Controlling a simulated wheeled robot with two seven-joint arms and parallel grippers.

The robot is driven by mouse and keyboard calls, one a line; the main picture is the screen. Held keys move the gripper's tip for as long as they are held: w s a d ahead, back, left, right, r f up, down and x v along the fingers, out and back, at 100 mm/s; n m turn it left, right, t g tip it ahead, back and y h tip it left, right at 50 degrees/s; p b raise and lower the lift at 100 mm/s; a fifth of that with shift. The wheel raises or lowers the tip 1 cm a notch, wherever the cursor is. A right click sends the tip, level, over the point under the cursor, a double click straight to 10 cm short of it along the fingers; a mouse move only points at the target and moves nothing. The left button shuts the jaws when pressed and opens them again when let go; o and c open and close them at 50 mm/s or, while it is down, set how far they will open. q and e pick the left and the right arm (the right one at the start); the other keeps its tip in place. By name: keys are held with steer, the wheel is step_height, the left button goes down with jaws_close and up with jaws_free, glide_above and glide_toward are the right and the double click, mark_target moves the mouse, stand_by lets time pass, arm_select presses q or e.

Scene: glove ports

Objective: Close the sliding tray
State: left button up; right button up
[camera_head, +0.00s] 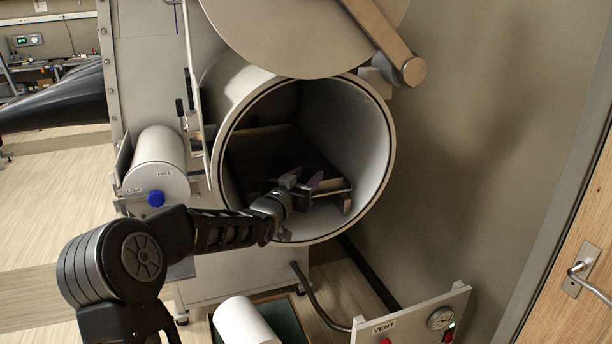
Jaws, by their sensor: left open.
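The far end of the tray is in shadow. My right gripper is not in view.
The round port door (300,30) stands raised above the opening, on a hinged arm (385,40). A smaller white cylinder (160,165) with a blue knob is at the left. A vent panel (410,320) and a white roll (243,322) are below. A wall is close on the right.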

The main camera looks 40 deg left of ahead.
arm_select(q)
steer(key=shift+c, duration=0.2)
jaws_close()
stand_by(1.1)
